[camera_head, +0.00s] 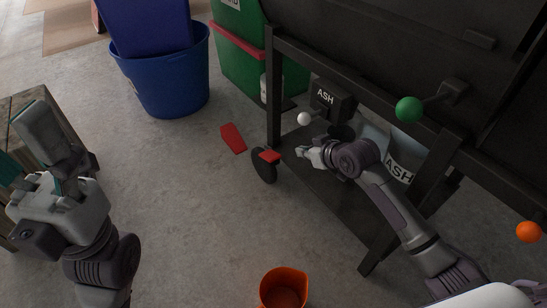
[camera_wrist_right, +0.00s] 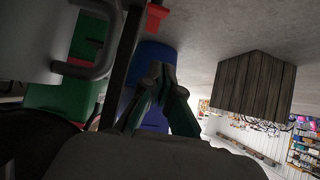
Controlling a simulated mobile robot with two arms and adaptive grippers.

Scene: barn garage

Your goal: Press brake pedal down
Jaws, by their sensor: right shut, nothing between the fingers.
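A red pedal (camera_head: 269,156) sits at the black wheel (camera_head: 264,167) by the near left corner of the dark cart frame (camera_head: 321,193). My right gripper (camera_head: 302,151) is just right of the pedal, with a small gap in the picture; its fingers are shut and empty. In the right wrist view, the closed fingertips (camera_wrist_right: 164,70) show below a red part (camera_wrist_right: 157,17), which may be this pedal. My left gripper (camera_head: 50,140) is far left, away from the cart; how far its fingers are apart is unclear.
Another red flat piece (camera_head: 233,138) lies left of the wheel. A blue bucket (camera_head: 170,88), green bin (camera_head: 237,65) and white bottle (camera_head: 264,88) stand behind. An orange cup (camera_head: 283,290) is in front. Grey floor (camera_head: 195,215) is clear between. An ash box (camera_head: 330,100) is above my right gripper.

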